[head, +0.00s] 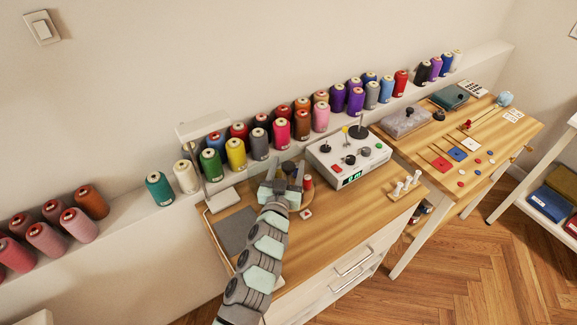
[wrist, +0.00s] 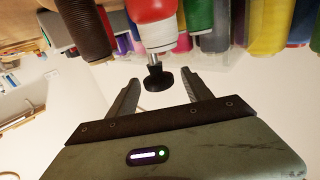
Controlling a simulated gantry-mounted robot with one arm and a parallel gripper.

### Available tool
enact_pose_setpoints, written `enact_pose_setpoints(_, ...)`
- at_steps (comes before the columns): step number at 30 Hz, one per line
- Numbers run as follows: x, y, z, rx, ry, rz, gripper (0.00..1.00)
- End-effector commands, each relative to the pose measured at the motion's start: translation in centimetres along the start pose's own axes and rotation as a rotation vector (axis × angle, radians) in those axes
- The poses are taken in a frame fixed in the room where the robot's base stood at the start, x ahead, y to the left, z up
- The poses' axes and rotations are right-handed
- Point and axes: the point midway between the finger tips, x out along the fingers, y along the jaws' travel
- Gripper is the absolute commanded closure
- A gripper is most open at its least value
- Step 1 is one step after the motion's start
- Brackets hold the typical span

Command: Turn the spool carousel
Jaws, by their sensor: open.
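My gripper (head: 284,178) is over the carousel, open. In the wrist view, a black knob (wrist: 158,79) on a short metal stem lies between the open fingertips (wrist: 163,84), with a gap on both sides. A red and white spool (wrist: 155,20) and a dark brown spool (wrist: 83,30) show close beyond the knob.
A white control box (head: 347,158) with knobs and a green display stands right of the carousel. A white lamp (head: 207,160) and a grey mat (head: 236,231) are to the left. Thread cones (head: 280,132) line the shelf behind. White pegs (head: 405,185) stand near the right edge.

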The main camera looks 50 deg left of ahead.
Motion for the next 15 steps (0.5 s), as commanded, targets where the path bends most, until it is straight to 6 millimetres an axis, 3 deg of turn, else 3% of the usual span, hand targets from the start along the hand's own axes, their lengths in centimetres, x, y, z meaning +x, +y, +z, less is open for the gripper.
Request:
enact_pose_setpoints(11,0.59,0.03,-0.04,-0.001,0.001,0.001,0.42)
enact_pose_setpoints(15,0.58,0.04,-0.04,-0.001,0.001,0.001,0.51)
